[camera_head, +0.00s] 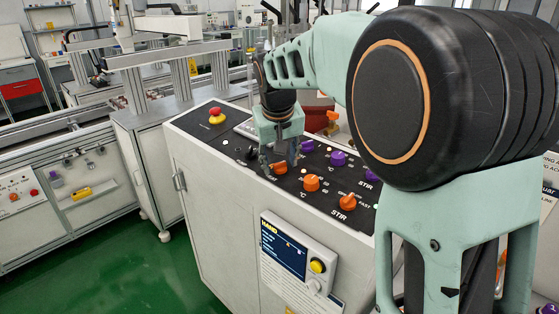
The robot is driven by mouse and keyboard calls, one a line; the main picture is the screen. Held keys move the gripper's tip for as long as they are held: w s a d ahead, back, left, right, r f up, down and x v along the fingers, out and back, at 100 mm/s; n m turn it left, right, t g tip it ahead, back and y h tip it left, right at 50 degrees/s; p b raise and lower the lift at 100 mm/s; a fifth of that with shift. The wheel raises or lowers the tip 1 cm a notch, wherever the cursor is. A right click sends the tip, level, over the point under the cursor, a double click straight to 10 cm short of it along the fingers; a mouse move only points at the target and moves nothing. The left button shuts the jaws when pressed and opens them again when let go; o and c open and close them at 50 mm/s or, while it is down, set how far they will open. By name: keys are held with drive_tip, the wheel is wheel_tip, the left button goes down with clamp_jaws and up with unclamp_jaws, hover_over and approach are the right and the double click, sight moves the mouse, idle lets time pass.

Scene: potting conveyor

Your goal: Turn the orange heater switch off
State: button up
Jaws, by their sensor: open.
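Several orange rotary knobs sit in a row on the sloping black panel of a white console. The nearest to my gripper is the left orange knob (281,168); the middle orange knob (312,183) and the right orange knob (348,202), beside lettering "STIR" and "FAST", follow to the right. The heater label is too small or covered to read surely. My gripper (279,167) points down with its fingers apart around the left orange knob, partly hiding it and its markings. I cannot tell whether the fingers touch it. The knob's setting is unclear.
Purple knobs (338,158) stand in a row behind the orange ones. A red and yellow emergency button (216,115) and a black knob (252,152) are at the panel's left. A display box (297,255) juts from the console front. Green floor (140,275) is clear at lower left.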

drive_tip(key=c, duration=1.2)
drive_tip(key=shift+o, duration=0.2)
drive_tip(key=shift+r+n+p, duration=0.1)
drive_tip(key=shift+n+p, duration=0.2)
drive_tip(key=shift+d+r+n+y+p, duration=0.1)
drive_tip(key=shift+n+y+p, duration=0.4)
drive_tip(key=shift+n, duration=0.5)
drive_tip(key=n+p, duration=0.1)
drive_tip(key=n, duration=0.1)
drive_tip(key=shift+w+n+g+p, duration=0.1)
drive_tip(key=shift+n+g+p, duration=0.2)
drive_tip(key=shift+g+p, duration=0.1)
drive_tip(key=n+y+p, duration=0.1)
drive_tip(key=n, duration=0.2)
drive_tip(key=shift+g+p, duration=0.4)
drive_tip(key=shift+w+n+g+y+p, duration=0.15)
drive_tip(key=shift+n+g+y+p, duration=0.2)
drive_tip(key=shift+n+p, duration=0.95)
drive_tip(key=shift+n+b, duration=0.45)
drive_tip(key=shift+n, duration=0.25)
